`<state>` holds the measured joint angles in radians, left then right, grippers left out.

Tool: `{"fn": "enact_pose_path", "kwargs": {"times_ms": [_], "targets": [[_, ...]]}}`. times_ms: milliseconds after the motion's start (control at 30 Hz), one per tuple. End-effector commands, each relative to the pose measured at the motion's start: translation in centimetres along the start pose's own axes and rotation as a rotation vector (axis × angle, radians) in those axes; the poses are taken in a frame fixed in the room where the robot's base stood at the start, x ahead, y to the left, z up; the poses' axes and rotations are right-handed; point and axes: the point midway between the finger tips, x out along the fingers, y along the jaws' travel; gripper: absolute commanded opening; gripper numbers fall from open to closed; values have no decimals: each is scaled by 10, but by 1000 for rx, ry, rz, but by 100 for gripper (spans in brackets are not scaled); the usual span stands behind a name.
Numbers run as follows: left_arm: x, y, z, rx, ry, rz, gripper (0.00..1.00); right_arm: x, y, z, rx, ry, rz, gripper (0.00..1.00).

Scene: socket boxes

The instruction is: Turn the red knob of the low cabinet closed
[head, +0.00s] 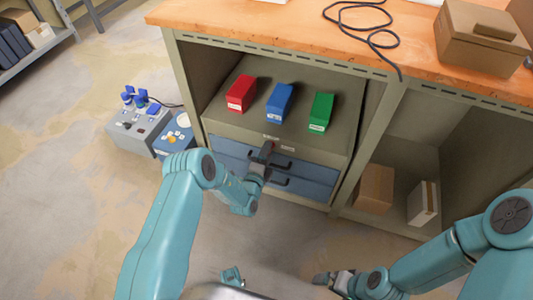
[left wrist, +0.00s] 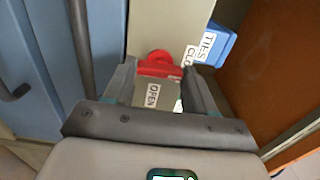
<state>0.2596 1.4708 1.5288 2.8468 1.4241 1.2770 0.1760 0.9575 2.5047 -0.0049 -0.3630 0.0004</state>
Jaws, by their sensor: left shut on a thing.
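The red knob (left wrist: 158,66) shows in the left wrist view between the two fingers of my left gripper (left wrist: 160,88), which is shut on it. A white OPEN label (left wrist: 152,95) lies beside the knob, and a second label starting with CLO (left wrist: 188,58) is partly hidden by a finger. In the head view my left gripper (head: 266,152) is at the front of the low cabinet (head: 325,112), just above the drawers, and hides the knob. My right gripper (head: 325,278) is low in the head view, away from the cabinet; its jaw opening is unclear.
A red box (head: 241,93), a blue box (head: 279,102) and a green box (head: 321,112) stand on the cabinet shelf. Blue drawers (head: 315,178) with dark handles are below. Cartons (head: 375,188) stand in the right bay. A grey box (head: 138,130) is on the floor at left.

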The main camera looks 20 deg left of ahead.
Motion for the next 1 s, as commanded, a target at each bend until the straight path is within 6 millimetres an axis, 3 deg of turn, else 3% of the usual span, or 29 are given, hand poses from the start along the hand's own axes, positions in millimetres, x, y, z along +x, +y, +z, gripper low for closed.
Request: {"fn": "enact_pose_path", "kwargs": {"times_ms": [167, 200, 267, 667, 767, 1000], "targets": [[-2, 3, -2, -4, 3, 8, 25, 0, 0, 0, 0, 0, 0, 100], [-2, 3, -2, -4, 3, 8, 62, 0, 0, 0, 0, 0, 0, 100], [-2, 3, -2, -4, 3, 8, 81, 0, 0, 0, 0, 0, 0, 100], [-9, 0, 0, -2, 1, 5, 81, -4, -2, 0, 0, 0, 0, 100], [-26, -1, -1, -3, 1, 7, 81, -11, -4, 0, 0, 0, 0, 100], [-90, -2, 0, -5, -1, 11, 81, -29, -10, 1, 0, 0, 0, 100]]}}
